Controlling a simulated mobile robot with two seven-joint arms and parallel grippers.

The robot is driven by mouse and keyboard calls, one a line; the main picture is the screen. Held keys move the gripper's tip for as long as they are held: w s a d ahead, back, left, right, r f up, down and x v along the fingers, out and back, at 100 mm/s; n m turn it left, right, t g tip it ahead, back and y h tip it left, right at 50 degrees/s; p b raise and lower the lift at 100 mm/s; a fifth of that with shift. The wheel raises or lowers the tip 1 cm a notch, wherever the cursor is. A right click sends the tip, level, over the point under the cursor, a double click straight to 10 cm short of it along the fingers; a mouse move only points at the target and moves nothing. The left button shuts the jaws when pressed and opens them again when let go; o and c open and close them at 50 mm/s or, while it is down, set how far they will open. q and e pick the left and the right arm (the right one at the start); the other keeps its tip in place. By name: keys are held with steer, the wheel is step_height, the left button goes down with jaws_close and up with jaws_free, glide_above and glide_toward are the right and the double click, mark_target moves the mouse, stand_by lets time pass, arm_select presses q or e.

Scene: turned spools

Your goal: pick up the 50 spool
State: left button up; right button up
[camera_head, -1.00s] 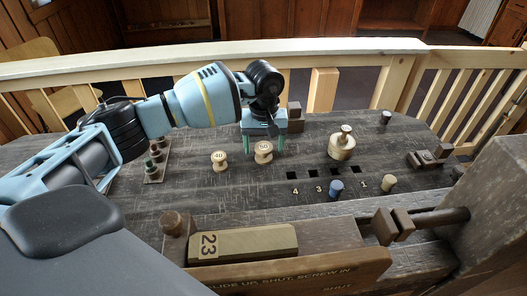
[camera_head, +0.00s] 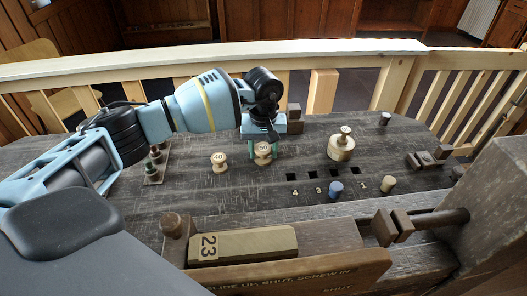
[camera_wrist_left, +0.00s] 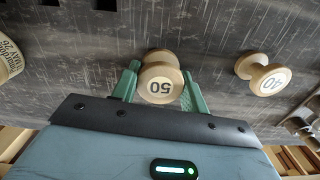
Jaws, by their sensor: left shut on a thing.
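The 50 spool (camera_head: 263,158) is a pale turned wooden spool with its number on the top face. It stands on the dark table (camera_head: 230,195). My left gripper (camera_head: 264,150) comes down over it from behind, with a green finger on each side. In the left wrist view the 50 spool (camera_wrist_left: 160,80) sits between the two green fingers, and my left gripper (camera_wrist_left: 160,88) is shut on it. Whether the spool is lifted at all I cannot tell. My right gripper is not in view.
The 40 spool (camera_head: 219,162) stands just left; it also shows in the left wrist view (camera_wrist_left: 263,75). A brass weight (camera_head: 341,146), a blue peg (camera_head: 336,188), a tan peg (camera_head: 388,184) and square holes lie to the right. A block marked 23 (camera_head: 243,243) lies in front.

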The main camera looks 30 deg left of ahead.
mark_target(263, 148)
arm_select(q)
step_height(263, 148, up, 10)
stand_by(0.5)
